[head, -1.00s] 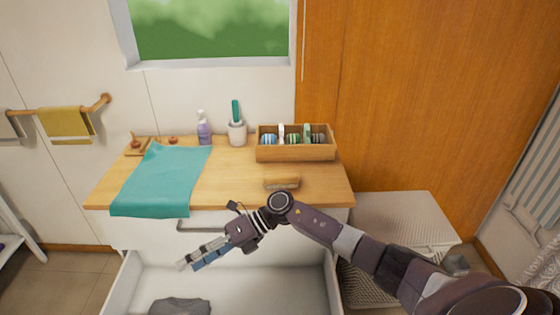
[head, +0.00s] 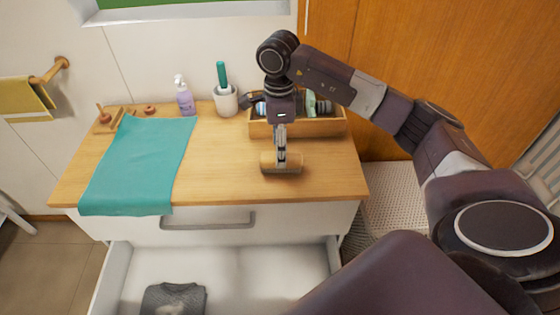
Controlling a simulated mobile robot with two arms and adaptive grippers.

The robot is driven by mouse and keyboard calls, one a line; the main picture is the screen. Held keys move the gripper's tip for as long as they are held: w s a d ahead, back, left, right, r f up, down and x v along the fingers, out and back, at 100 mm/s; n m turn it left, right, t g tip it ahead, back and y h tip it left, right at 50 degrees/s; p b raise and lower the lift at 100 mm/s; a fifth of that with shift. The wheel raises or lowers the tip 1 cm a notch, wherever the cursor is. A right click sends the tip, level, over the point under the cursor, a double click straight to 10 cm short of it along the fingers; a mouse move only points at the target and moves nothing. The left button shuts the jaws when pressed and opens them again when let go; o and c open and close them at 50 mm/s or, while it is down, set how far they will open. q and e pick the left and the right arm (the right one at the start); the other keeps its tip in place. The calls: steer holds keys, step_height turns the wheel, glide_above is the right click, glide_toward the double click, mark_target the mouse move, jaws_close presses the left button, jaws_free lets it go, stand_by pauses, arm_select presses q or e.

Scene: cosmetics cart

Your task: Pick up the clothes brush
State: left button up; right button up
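The clothes brush (head: 290,164) is a small tan wooden block with a darker lower edge. It lies on the wooden counter, right of centre and near the front. My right gripper (head: 281,158) points straight down over the middle of the brush, with its fingertips at the brush. The fingers look close together from this side, and I cannot tell whether they grip it. Part of the brush's middle is hidden behind the fingers. My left gripper is not in view.
A teal cloth (head: 140,165) covers the left of the counter (head: 225,168). A purple bottle (head: 185,97), a white cup (head: 226,100) and a wooden box (head: 325,127) stand behind. Below, an open drawer (head: 235,272) holds a folded grey garment (head: 173,299).

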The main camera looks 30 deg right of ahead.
mark_target(267, 159)
steer(key=shift+s+f, duration=0.1)
steer(key=shift+f, duration=0.35)
step_height(267, 159, down, 5)
steer(key=shift+d+r+p, duration=0.1)
steer(key=shift+d+p, duration=0.05)
steer(key=shift+p, duration=0.95)
steer(key=shift+f, duration=0.4)
steer(key=shift+o, duration=0.3)
steer(key=shift+r, duration=0.1)
steer(key=c, duration=1.1)
